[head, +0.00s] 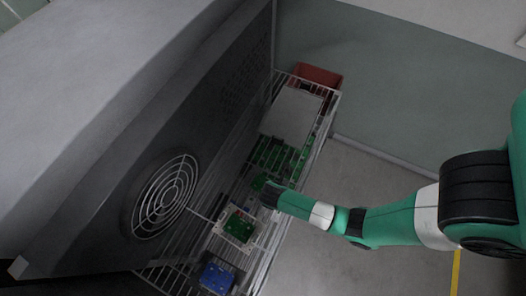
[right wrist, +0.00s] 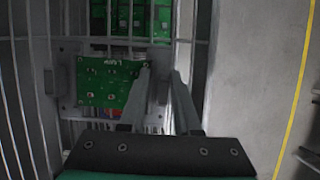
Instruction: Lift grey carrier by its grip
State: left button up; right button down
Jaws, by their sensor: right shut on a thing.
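The grey carrier (head: 219,229) is a pale plate with a green circuit board (head: 239,226) on it, at the wire rack in the lower middle of the head view. In the right wrist view the carrier (right wrist: 66,92) lies ahead of my fingers, its green board (right wrist: 105,83) facing me. My right gripper (right wrist: 161,72) is shut on the carrier's grip at its right side; the grip is mostly hidden between the fingers. In the head view my right gripper (head: 262,188) reaches in from the right, its fingertips hard to see. I cannot tell whether the carrier is clear of the rack. My left gripper is not in view.
The wire rack (head: 268,262) also holds a blue item (head: 217,278), several green boards (head: 280,160), a white panel (head: 291,115) and a red bin (head: 318,75). A large dark housing with a round fan grille (head: 165,195) stands close left. Open floor (head: 350,190) lies right.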

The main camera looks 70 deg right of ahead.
jog(key=shift+r, duration=0.1)
dwell(0.3)
jog(key=shift+r, duration=0.9)
jog(key=s+a+r+p, duration=0.7)
jog(key=a+r+p, duration=0.2)
jog(key=a+r, duration=0.2)
jog(key=shift+s+a, duration=0.2)
jog(key=shift+a, duration=0.3)
